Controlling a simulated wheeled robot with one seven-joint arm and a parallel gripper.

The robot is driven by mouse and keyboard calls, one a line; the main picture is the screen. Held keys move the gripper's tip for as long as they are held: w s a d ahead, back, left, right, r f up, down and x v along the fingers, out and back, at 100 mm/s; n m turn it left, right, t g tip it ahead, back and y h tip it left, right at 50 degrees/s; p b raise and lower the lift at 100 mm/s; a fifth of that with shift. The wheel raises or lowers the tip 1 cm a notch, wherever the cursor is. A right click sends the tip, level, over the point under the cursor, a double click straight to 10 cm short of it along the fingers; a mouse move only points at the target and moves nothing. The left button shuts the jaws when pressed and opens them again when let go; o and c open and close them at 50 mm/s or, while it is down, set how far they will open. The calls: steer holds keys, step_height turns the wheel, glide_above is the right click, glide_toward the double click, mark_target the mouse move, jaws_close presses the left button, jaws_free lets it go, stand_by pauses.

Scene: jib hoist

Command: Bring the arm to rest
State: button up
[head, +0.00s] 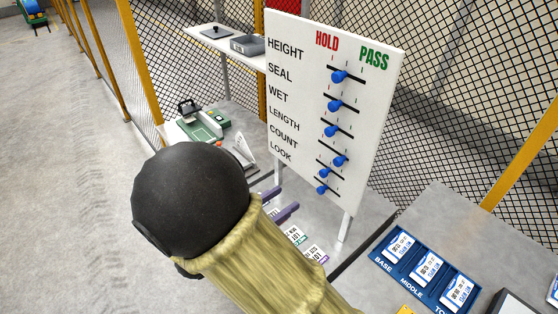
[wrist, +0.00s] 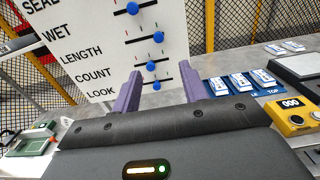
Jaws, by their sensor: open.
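My gripper (head: 277,203) shows in the head view as two purple fingers past my dark round wrist joint and tan-sleeved arm. It is in front of the lower part of the white slider board (head: 310,110). In the wrist view my gripper (wrist: 162,90) is open, its fingers apart with nothing between them. The board's lowest blue knob (wrist: 155,86) shows beyond the gap between the fingers. I cannot tell whether the fingers touch the board. My arm hides part of the bench in the head view.
The board carries several blue knobs under HOLD and PASS. A blue tray (head: 411,281) of labelled packs is on the bench at right. A yellow device (wrist: 291,115) is near it. A green scale-like device (head: 205,127) stands left. Mesh fencing encloses the back; open floor lies left.

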steer(key=s+d+f+m+g+y, duration=0.4)
steer(key=d+m+g, duration=0.3)
steer(key=m, duration=0.1)
steer(key=s+d+f+m+g+y, duration=0.4)
steer(key=s+d+m+g+y, duration=0.15)
steer(key=d+m, duration=0.2)
steer(key=w+m+t+y, duration=0.1)
steer(key=m, duration=0.2)
steer(key=w+r+m+t+y, duration=0.1)
steer(key=m+y, duration=0.1)
steer(key=m, duration=0.2)
steer(key=w+d+r+m+t+y, duration=0.1)
steer(key=w+m, duration=0.1)
steer(key=m, duration=0.1)
steer(key=shift+r+m+t, duration=0.15)
steer(key=shift+m+t, duration=0.1)
steer(key=shift+m, duration=0.1)
stand_by(1.1)
